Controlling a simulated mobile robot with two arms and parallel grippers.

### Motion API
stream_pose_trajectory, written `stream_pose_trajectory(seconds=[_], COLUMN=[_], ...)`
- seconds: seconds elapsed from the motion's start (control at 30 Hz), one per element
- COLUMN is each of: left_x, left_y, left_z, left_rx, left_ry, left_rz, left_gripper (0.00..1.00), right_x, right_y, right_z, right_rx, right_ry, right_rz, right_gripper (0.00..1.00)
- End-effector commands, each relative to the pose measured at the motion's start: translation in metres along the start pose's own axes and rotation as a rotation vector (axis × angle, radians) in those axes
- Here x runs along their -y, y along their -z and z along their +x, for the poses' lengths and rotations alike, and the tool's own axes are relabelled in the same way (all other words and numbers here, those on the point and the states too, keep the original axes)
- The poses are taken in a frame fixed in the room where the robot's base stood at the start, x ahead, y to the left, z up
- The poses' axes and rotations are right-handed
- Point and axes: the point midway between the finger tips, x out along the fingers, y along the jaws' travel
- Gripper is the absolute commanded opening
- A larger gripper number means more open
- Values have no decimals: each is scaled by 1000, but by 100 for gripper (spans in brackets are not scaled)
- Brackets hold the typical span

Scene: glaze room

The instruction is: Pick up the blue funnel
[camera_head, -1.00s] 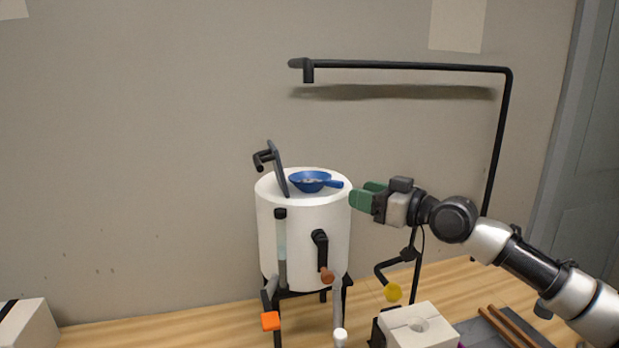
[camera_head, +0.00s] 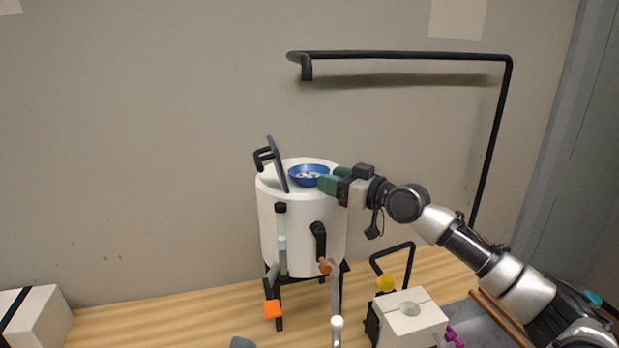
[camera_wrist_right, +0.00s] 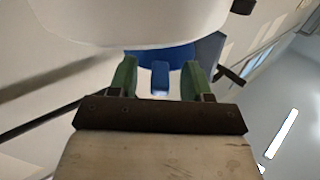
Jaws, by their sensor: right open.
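The blue funnel (camera_head: 308,174) sits on top of the white cylindrical tank (camera_head: 300,228), in its open mouth, beside the raised dark lid. My right gripper (camera_head: 327,179) is at the funnel's right side, its green fingers hiding the handle in the head view. In the right wrist view the gripper (camera_wrist_right: 158,82) is open, with the funnel's blue handle (camera_wrist_right: 160,77) between the two green fingers and a gap on each side. The funnel's bowl (camera_wrist_right: 165,54) lies just beyond the fingertips. My left gripper is not in view.
The dark lid (camera_head: 277,165) stands tilted up left of the funnel. A black pipe frame (camera_head: 400,56) arches above and to the right. A white block (camera_head: 412,318) and brown rods (camera_head: 508,318) are at the lower right.

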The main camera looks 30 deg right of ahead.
Motion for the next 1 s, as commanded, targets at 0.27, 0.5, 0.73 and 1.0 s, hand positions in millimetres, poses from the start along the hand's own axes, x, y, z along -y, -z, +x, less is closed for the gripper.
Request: stream_pose_trajectory(seconds=[0.27,0.5,0.73,1.0], left_x=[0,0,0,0], left_y=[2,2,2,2], left_z=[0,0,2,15], left_rx=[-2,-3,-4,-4], left_ry=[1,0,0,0], left_rz=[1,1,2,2], left_gripper=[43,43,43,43], right_x=[0,0,0,1], right_y=[0,0,5,39], right_z=[0,-1,0,0], right_rx=[0,-1,-3,-8], right_ry=[0,-1,0,0], right_rz=[1,1,0,-3], right_gripper=[14,0,0,0])
